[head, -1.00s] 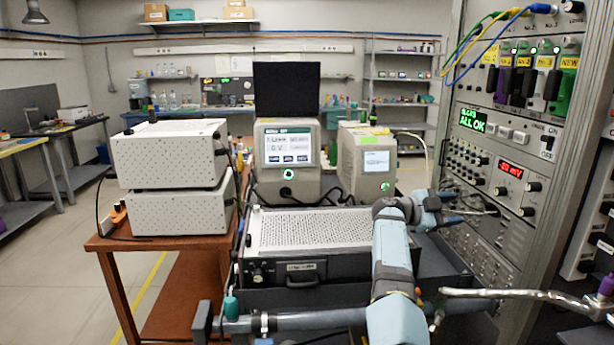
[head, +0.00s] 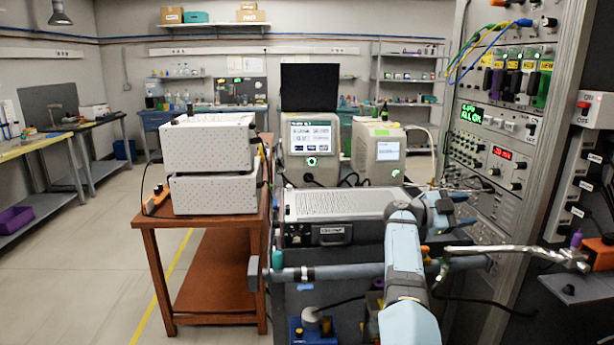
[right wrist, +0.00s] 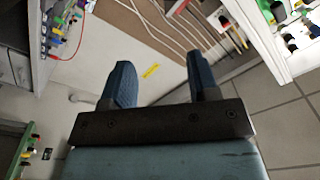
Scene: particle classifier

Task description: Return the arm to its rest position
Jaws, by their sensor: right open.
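My right arm, pale blue and grey, rises from the bottom of the head view. Its gripper (head: 466,208) points right, in front of the instrument rack (head: 480,175). In the right wrist view the two dark blue fingers of the right gripper (right wrist: 160,76) stand wide apart with nothing between them. A pale wall or panel surface with a yellow label (right wrist: 151,71) shows beyond the fingers. I cannot tell from the views whether the gripper touches the rack. My left gripper is not in view.
A grey perforated box (head: 335,205) sits just left of my right arm. A brown cart (head: 215,228) holds two stacked white boxes (head: 210,168). A bent metal rod (head: 510,250) lies right of my arm. The floor (head: 80,270) at left is clear.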

